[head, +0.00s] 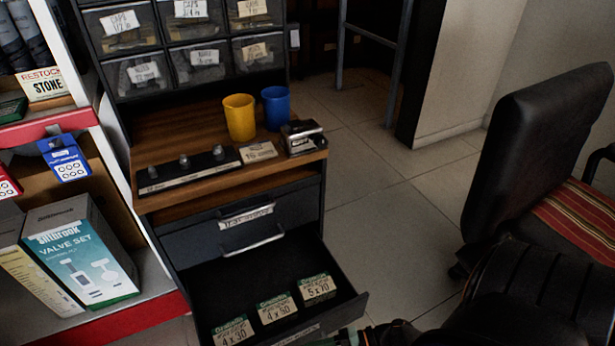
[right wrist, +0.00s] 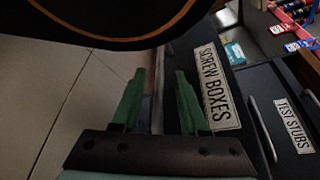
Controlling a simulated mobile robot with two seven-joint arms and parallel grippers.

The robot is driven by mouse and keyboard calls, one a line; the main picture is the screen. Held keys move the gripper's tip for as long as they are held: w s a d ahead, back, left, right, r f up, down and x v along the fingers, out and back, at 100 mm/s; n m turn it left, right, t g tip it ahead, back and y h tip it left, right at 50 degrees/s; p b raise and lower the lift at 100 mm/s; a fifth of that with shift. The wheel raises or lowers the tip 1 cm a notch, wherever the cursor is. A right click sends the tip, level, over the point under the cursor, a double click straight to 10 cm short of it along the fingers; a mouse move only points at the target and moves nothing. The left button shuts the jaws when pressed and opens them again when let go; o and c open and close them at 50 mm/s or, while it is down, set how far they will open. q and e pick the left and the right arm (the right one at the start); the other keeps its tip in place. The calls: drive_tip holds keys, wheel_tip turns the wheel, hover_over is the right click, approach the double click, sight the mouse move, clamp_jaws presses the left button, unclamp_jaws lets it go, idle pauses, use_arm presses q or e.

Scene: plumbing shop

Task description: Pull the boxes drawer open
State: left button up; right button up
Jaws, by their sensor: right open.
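The boxes drawer (head: 357,308) is the lower drawer of the dark cabinet and stands pulled out in the head view. Several small screw boxes (head: 276,308) with green tops lie in it. In the right wrist view, its dark front carries a "SCREW BOXES" label (right wrist: 216,88). My right gripper (right wrist: 157,82) is open at the drawer front. A thin bar (right wrist: 158,98), which looks like the drawer handle, shows between its green fingers; contact cannot be told. In the head view only a green bit of this gripper shows at the bottom edge. My left gripper is not in view.
The "TEST STUBS" drawer (head: 223,243) above is shut. Its wooden top (head: 165,150) bears a yellow cup (head: 239,117), a blue cup (head: 276,108) and a stapler-like device (head: 302,137). A shelf with a valve set box (head: 80,252) stands left, a black chair (head: 535,150) right. Tiled floor lies between.

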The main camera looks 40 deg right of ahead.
drive_tip(key=p+v, duration=0.1)
drive_tip(key=v, duration=1.1)
drive_tip(key=shift+s+d+r+p, duration=0.15)
drive_tip(key=shift+d+r+p, duration=0.05)
drive_tip(key=shift+p, duration=0.15)
